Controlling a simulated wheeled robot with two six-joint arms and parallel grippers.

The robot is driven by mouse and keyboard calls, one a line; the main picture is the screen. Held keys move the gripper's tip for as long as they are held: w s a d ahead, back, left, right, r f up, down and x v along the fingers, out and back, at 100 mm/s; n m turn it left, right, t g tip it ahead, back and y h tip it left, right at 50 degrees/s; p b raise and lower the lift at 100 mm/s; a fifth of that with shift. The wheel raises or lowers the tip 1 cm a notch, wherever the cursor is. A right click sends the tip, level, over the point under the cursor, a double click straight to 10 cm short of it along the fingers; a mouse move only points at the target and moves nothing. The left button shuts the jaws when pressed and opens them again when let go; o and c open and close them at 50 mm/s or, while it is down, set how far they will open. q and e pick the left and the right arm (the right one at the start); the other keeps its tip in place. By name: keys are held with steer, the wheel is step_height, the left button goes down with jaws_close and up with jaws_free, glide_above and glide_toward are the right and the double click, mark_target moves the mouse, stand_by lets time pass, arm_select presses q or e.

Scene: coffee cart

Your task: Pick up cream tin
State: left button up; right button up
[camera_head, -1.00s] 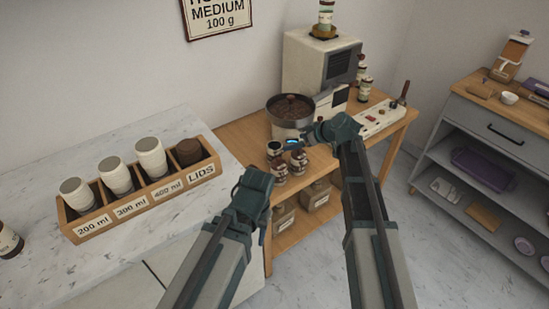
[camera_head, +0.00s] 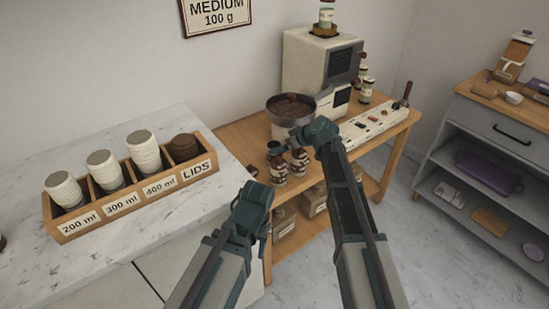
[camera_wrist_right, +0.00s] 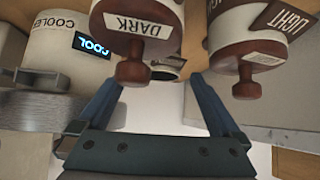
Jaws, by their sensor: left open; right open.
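No tin in view has a readable cream label, so I cannot tell which is the cream tin. Two pale tins with brown lids stand on the wooden cart, a left one (camera_head: 277,170) and a right one (camera_head: 299,162). In the right wrist view a pale tin labelled DARK (camera_wrist_right: 158,15) and one labelled LIGHT (camera_wrist_right: 238,25) show upside down. My right gripper (camera_head: 312,131) is open just above and beside the tins; its spread fingers also show in the wrist view (camera_wrist_right: 155,95), with nothing gripped. My left gripper (camera_head: 254,192) is open and empty, nearer, beside the marble counter.
A wooden cup box (camera_head: 128,205) sits on the marble counter (camera_head: 60,140). A grey shelf unit (camera_head: 480,130) stands right across clear floor.

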steer(key=b+x, duration=0.3)
steer(key=x, duration=0.1)
steer(key=shift+w+a+f, duration=0.15)
steer(key=shift+a+f, duration=0.05)
steer(key=shift+f, duration=0.15)
steer(key=shift+r, duration=0.15)
steer(key=shift+c, duration=0.4)
jaws_close()
step_height(320, 180, up, 10)
steer(key=p, duration=1)
